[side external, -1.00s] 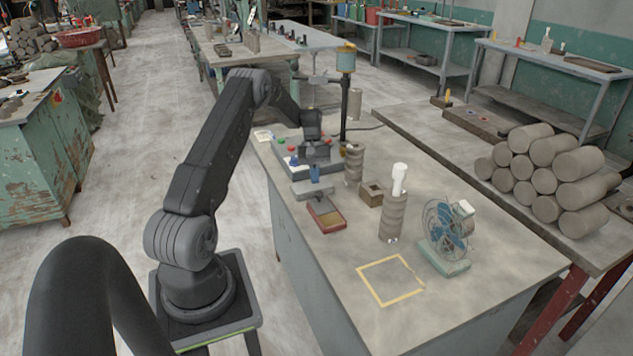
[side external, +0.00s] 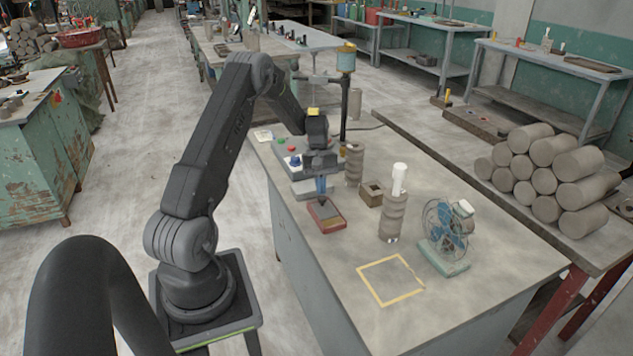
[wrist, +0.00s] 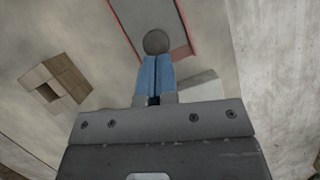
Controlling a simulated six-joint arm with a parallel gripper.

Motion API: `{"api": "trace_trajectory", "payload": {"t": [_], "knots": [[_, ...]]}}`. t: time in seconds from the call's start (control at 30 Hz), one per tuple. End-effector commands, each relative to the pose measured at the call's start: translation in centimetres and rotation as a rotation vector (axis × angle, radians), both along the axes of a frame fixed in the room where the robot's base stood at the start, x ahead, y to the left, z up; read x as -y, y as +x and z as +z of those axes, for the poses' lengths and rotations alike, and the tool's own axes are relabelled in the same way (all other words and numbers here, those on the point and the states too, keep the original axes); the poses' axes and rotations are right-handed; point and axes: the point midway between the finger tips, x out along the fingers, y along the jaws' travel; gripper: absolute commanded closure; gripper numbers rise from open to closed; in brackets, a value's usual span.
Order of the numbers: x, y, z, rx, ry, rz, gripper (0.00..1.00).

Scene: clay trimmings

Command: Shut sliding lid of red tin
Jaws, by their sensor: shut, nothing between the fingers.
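The red tin (side external: 338,228) lies on the workbench, in front of my gripper in the side view. Its red rim (wrist: 192,50) also shows at the top of the wrist view, running out of frame. A grey lid panel (wrist: 153,14) lies between the rims, with a round dark knob (wrist: 156,42) at its near end. My gripper (side external: 321,199) points down at the tin's back end, its blue fingers shut and empty. In the wrist view the fingertips (wrist: 155,58) are just beside the knob; I cannot tell whether they touch. How far the lid covers the tin is unclear.
A small brown box with a square hole (side external: 371,193) stands right of the tin. A control panel (side external: 283,152) lies behind my gripper. The yellow-outlined square (side external: 391,280) is empty.

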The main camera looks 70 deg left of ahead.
Motion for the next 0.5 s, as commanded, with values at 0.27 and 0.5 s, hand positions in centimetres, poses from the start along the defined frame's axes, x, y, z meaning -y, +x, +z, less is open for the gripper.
{"api": "trace_trajectory", "payload": {"t": [0.27,0.5], "knots": [[3.3,-0.1,0.0,-0.002,-0.001,0.001,1.0],[3.3,-0.1,-0.1,-0.003,-0.001,0.0,1.0]]}}
